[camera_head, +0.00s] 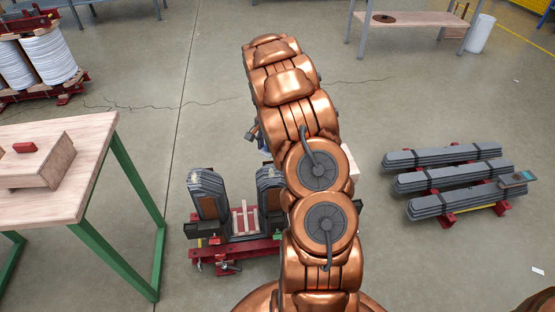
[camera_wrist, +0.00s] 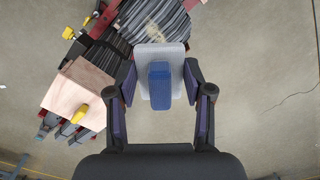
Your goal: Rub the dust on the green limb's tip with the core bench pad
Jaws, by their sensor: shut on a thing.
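My gripper (camera_wrist: 160,86) is shut on the blue handle of the core bench pad (camera_wrist: 142,52), a pale grey block, in the wrist view. Beyond the pad is a dark layered limb (camera_wrist: 146,18) with a faint tan patch, perhaps the dust (camera_wrist: 178,22). The pad overlaps this limb's near edge in the picture; I cannot tell if they touch. In the head view two dark limbs (camera_head: 207,195) (camera_head: 270,188) stand on a red frame (camera_head: 240,248). I cannot make out which limb is green. My copper arm hides my gripper and part of the core there.
A wooden table (camera_head: 90,190) with green legs stands at left, bearing a wooden box (camera_head: 38,165). Several stacked grey bars (camera_head: 440,180) lie on red supports at right. A coil unit (camera_head: 45,60) stands back left, a bench (camera_head: 420,18) back right. Floor between them is clear.

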